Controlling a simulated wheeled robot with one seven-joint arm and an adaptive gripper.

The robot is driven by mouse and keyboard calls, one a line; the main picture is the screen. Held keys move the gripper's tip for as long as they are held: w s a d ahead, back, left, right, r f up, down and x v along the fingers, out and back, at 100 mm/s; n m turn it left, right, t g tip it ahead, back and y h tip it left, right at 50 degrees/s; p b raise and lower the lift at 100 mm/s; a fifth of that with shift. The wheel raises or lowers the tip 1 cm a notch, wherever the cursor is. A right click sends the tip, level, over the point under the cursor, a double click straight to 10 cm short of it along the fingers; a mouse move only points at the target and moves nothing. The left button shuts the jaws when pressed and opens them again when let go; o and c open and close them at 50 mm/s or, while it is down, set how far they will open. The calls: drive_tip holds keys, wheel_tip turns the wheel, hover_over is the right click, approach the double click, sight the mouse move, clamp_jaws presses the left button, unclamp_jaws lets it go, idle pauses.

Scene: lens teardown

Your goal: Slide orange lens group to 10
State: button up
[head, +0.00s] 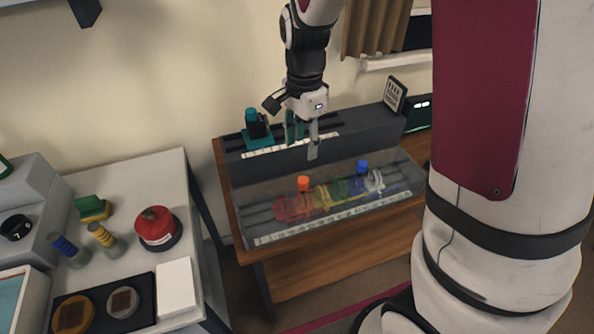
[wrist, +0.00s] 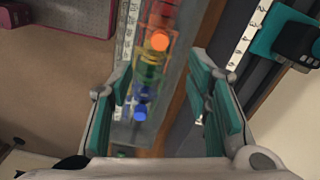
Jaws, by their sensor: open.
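The orange lens group, with an orange knob (head: 303,184), sits in the clear rail case (head: 245,205) among red, yellow, green, blue and clear lens groups. In the wrist view the orange knob (wrist: 159,41) shows beyond the fingers, with a blue knob (wrist: 141,108) nearer. A white number strip (head: 335,217) runs along the case's front; its numerals are too small to read. My gripper (head: 304,140) is open and empty, pointing down above and behind the case, apart from the knobs. Its teal-padded fingers also show in the wrist view (wrist: 160,80).
Behind the case a grey ledge (head: 365,131) carries a second white scale (head: 262,152) and a teal slider (head: 257,139) with a dark knob. A blue knob (head: 362,167) stands right of the orange one. A side table (head: 145,185) at left holds tools and a red can (head: 155,226).

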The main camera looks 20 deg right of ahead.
sight(303, 180)
wheel_tip(303, 180, down, 13)
drive_tip(key=shift+r, duration=0.1)
idle(0.3)
clamp_jaws()
